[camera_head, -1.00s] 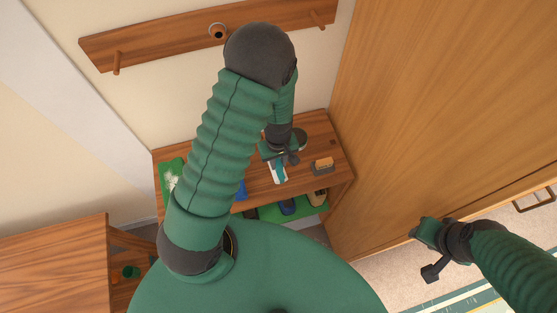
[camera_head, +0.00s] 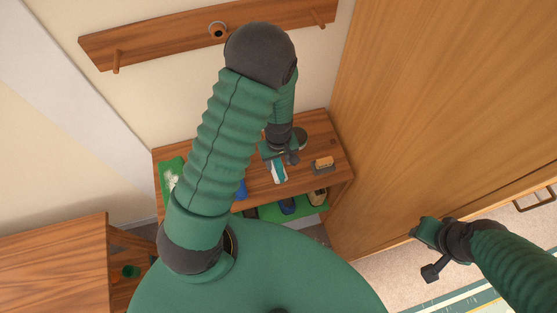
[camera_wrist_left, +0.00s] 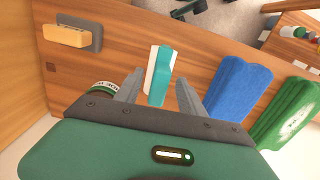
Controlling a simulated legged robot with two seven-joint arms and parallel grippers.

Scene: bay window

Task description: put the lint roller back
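A white and teal object (camera_head: 278,173), which I cannot surely tell is the lint roller, lies on the wooden bench against the wall. In the left wrist view it (camera_wrist_left: 160,72) lies with its near end in line with the gap between my left fingers. My left gripper (camera_wrist_left: 157,92) is open, with clear room on both sides of the object. In the head view the left gripper (camera_head: 280,152) is above the bench, behind the object, partly hidden by its own wrist. My right gripper (camera_head: 424,245) hangs before the wooden door at the right; its fingers do not show clearly.
A brush (camera_head: 323,163) lies to the object's right. A round tin (camera_wrist_left: 104,87) is close beside a left finger. Blue (camera_wrist_left: 235,88) and green (camera_wrist_left: 287,112) cloth-like items lie on the other side. Shoes (camera_head: 288,205) stand on the shelf below. A peg rail (camera_head: 180,42) is above.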

